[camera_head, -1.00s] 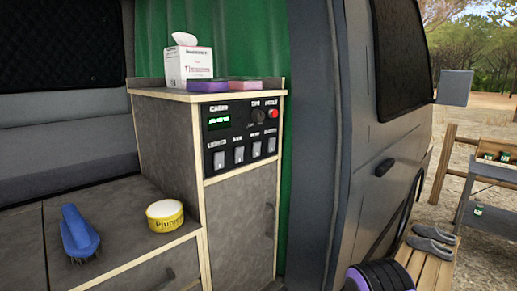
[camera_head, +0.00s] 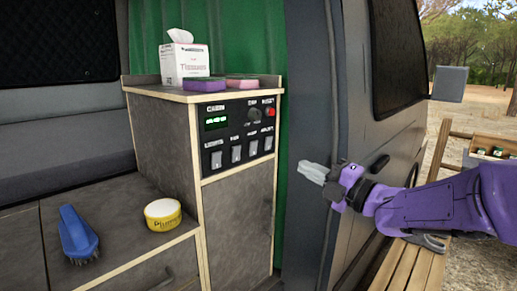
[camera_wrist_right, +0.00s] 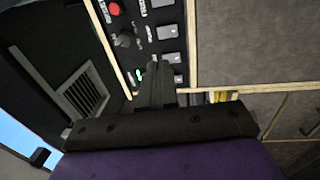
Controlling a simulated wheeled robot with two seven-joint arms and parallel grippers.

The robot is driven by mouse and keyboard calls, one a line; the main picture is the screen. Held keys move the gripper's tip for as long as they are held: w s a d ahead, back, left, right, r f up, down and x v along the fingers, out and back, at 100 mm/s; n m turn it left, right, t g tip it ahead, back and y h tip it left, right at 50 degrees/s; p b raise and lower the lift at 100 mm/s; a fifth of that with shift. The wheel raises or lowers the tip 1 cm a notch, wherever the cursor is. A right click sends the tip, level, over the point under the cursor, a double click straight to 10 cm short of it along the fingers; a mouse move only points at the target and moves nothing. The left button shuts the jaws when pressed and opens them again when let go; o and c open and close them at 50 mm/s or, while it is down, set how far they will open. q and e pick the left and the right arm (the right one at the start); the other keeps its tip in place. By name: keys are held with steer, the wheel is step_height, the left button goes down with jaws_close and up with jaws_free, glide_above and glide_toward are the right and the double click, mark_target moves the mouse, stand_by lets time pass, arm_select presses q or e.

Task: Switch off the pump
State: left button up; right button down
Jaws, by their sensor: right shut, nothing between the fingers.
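A black control panel (camera_head: 240,128) is set in the upper front of the grey cabinet. It carries a green-lit display (camera_head: 216,121), a dark knob (camera_head: 254,117), a red button (camera_head: 270,111) and a row of several pale rocker switches (camera_head: 236,154). The switch labels are too small to read surely, so I cannot tell which is the pump's. My right gripper (camera_head: 305,170) is shut and empty, right of the panel and apart from it in this view. In the right wrist view the fingers (camera_wrist_right: 159,88) overlap the panel's switch area (camera_wrist_right: 150,35). My left gripper is out of view.
A tissue box (camera_head: 185,62) and two sponges (camera_head: 204,84) sit on the cabinet top. The van's door frame (camera_head: 312,110) rises just right of the cabinet.

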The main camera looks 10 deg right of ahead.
steer(key=p, duration=0.4)
glide_toward(255, 145)
steer(key=x, duration=0.6)
steer(key=shift+r, duration=0.15)
steer(key=shift+w+a, duration=0.25)
steer(key=shift+w, duration=0.2)
